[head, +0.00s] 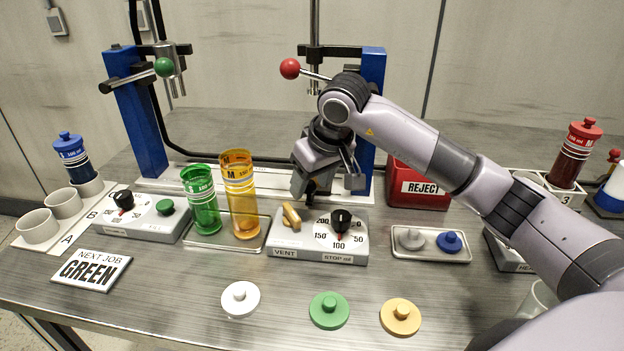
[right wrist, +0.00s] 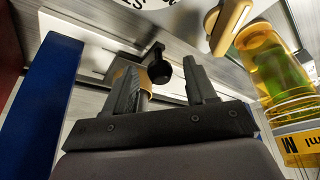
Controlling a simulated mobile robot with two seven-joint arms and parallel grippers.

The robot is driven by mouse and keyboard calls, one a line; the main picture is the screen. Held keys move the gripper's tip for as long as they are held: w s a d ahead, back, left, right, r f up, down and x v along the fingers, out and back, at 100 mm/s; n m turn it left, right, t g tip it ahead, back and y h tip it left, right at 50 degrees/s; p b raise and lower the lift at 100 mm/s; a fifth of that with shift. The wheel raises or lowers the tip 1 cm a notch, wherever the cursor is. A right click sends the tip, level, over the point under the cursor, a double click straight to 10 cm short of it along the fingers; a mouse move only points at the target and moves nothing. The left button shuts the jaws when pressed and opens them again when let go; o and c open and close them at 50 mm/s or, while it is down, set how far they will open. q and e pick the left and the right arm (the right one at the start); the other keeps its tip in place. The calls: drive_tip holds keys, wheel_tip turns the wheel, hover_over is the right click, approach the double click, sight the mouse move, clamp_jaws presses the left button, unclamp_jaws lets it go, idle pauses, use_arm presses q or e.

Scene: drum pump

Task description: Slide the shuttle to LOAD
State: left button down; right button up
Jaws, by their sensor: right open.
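My right gripper (head: 325,182) is open, pointing down by the right blue post, behind the STOP box. In the right wrist view its fingers (right wrist: 163,85) stand on either side of a dark round-headed knob (right wrist: 159,68); I cannot tell whether they touch it. The knob shows as a dark spot under the gripper in the head view (head: 310,187). A yellowish part beside the knob is mostly hidden by the left finger. The knob stands by the white base strip (head: 160,184); which part is the shuttle is unclear. No LOAD mark is readable. My left gripper is out of view.
Green (head: 203,208) and amber (head: 241,205) cylinders stand left of the STOP box (head: 305,252). The box has a brass VENT lever (head: 291,216) and black dial (head: 341,219). A red REJECT bin (head: 418,184) is to the right. White, green and yellow lids lie in front.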

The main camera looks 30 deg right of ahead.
clamp_jaws()
drive_tip(key=shift+w+a, duration=0.75)
drive_tip(key=shift+a, duration=0.2)
drive_tip(key=shift+w+a, duration=0.7)
drive_tip(key=shift+a, duration=0.25)
unclamp_jaws()
drive_tip(key=shift+r, duration=0.1)
drive_tip(key=v, duration=0.7)
drive_tip(key=shift+s, duration=0.1)
